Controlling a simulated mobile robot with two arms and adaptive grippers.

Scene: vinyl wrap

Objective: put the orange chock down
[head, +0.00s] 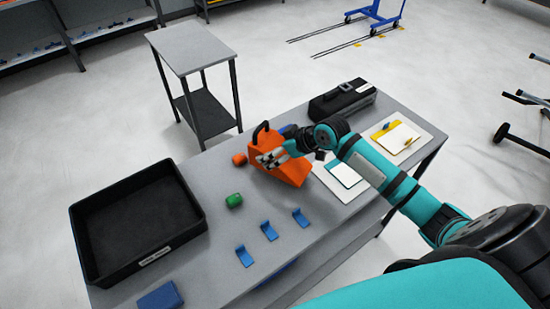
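The orange chock (291,173) is a wedge-shaped block with a black loop handle at its upper left, in the middle of the head view. My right gripper (271,158) comes in from the right and is on the chock, its visible fingers lying against the orange face; part of the grip is hidden. It appears shut on the chock. Whether the chock's underside touches the grey table (205,265) or is a little above it cannot be told. My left gripper is not in view.
A black tray (198,195) is at the left. A black toolbox (342,99) and boards (343,184) are to the right. Bare table lies between the tray and brackets.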

